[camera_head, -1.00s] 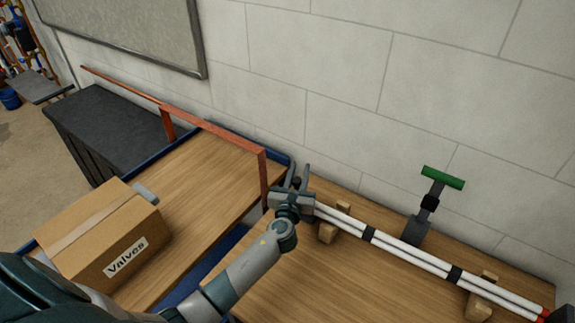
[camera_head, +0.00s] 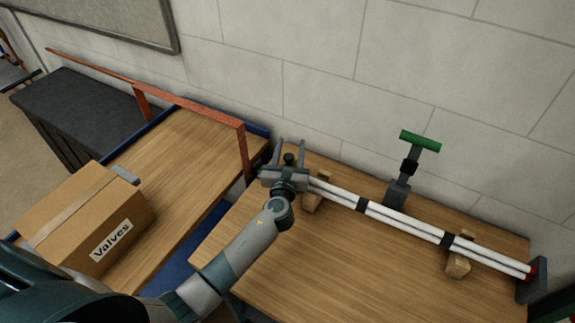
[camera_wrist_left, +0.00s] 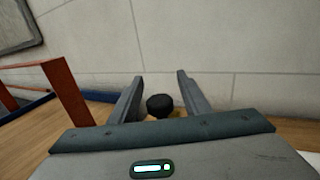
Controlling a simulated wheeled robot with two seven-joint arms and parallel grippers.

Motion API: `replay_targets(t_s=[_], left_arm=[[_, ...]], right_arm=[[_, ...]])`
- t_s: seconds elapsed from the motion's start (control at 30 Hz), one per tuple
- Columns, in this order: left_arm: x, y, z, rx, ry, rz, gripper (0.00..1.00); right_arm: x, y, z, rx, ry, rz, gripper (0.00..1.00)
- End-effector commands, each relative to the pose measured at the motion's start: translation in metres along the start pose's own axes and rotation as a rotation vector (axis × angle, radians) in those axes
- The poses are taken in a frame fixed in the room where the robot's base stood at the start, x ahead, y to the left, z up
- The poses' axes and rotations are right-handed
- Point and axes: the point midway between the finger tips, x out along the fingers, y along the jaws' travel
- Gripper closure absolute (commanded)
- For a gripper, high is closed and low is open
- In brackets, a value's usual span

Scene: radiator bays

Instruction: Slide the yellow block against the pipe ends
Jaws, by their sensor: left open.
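The white pipes (camera_head: 405,226) lie in a bundle along the wooden bench, with dark bands around them and red at the far right end. My left gripper (camera_head: 289,148) is open at the pipes' left end. In the left wrist view its two fingers (camera_wrist_left: 160,80) stand apart, on either side of a round black knob (camera_wrist_left: 160,104). The knob also shows in the head view (camera_head: 289,158). A small patch of the yellow block (camera_wrist_left: 179,113) shows beside the knob; the rest is hidden by my gripper. My right gripper is in neither view.
Wooden supports (camera_head: 458,264) carry the pipes, and a dark end plate (camera_head: 532,283) stands at their right end. A green-handled tool (camera_head: 420,141) stands behind them. An orange rail (camera_head: 247,150) rises left of my gripper. A "Valves" box (camera_head: 85,222) sits at left.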

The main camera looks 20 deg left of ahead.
Motion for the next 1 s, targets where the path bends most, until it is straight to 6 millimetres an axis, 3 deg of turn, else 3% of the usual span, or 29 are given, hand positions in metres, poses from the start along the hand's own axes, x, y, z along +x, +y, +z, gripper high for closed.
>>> replay_targets(t_s=[0.27, 0.8, 1.0], left_arm=[[-0.027, 0.000, -0.002, -0.001, 0.001, -0.001, 0.57], [-0.132, -0.001, -0.003, -0.001, 0.002, -0.002, 0.57], [-0.160, -0.002, -0.002, 0.000, 0.002, -0.003, 0.57]], right_arm=[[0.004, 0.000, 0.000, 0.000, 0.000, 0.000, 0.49], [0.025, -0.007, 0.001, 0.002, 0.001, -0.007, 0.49], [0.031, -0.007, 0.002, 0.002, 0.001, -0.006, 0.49]])
